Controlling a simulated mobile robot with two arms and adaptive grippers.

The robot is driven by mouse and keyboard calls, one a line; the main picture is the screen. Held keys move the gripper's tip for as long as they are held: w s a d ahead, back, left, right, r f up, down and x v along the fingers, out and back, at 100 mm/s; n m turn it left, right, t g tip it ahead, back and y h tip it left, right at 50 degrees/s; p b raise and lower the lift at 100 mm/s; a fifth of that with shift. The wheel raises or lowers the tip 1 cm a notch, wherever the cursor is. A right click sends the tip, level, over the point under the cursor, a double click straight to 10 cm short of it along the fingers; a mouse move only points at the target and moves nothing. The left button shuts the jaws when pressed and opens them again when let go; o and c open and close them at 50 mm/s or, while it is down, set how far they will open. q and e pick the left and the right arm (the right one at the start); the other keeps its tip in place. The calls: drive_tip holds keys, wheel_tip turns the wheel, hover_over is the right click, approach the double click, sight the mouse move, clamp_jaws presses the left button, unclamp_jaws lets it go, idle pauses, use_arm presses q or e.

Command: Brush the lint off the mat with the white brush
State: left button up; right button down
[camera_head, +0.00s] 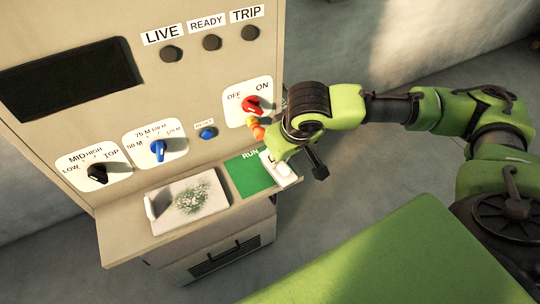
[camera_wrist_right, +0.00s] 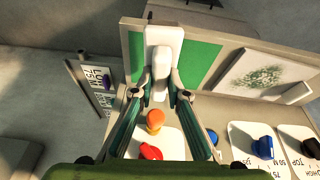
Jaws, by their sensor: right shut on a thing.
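The light grey mat (camera_head: 214,186) lies on the panel's ledge, with a patch of pale green-white lint (camera_head: 190,198) around its middle. In the right wrist view the mat (camera_wrist_right: 236,84) and its lint (camera_wrist_right: 262,76) are at the right. My right gripper (camera_wrist_right: 160,92) is shut on the white brush (camera_wrist_right: 163,48), at the ledge's right end beside the green pad. In the head view the brush (camera_head: 284,174) shows below my right gripper (camera_head: 274,156), partly hidden by it. The brush is apart from the mat. My left gripper is not in view.
The green pad marked RUN (camera_head: 247,174) lies between brush and mat. Above the ledge (camera_head: 130,244) are a black knob (camera_head: 97,173), a blue knob (camera_head: 157,150), a blue button (camera_head: 207,133) and a red ON/OFF switch (camera_head: 251,104). An orange knob (camera_wrist_right: 155,120) is close to my right fingers.

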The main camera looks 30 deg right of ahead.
drive_tip(key=shift+m, duration=0.7)
drive_tip(key=shift+w+a+f+p, duration=0.2)
drive_tip(key=shift+w+a, duration=0.65)
drive_tip(key=shift+a, duration=2)
drive_tip(key=shift+w+a+f+p, duration=0.1)
drive_tip(key=shift+w+a+p, duration=0.45)
drive_tip(key=shift+a, duration=2.25)
drive_tip(key=shift+w+a+f, duration=0.1)
drive_tip(key=shift+w+a, duration=1)
drive_tip(key=shift+a, duration=1.75)
drive_tip(key=shift+f, duration=0.35)
drive_tip(key=shift+f, duration=0.35)
drive_tip(key=shift+a, duration=0.15)
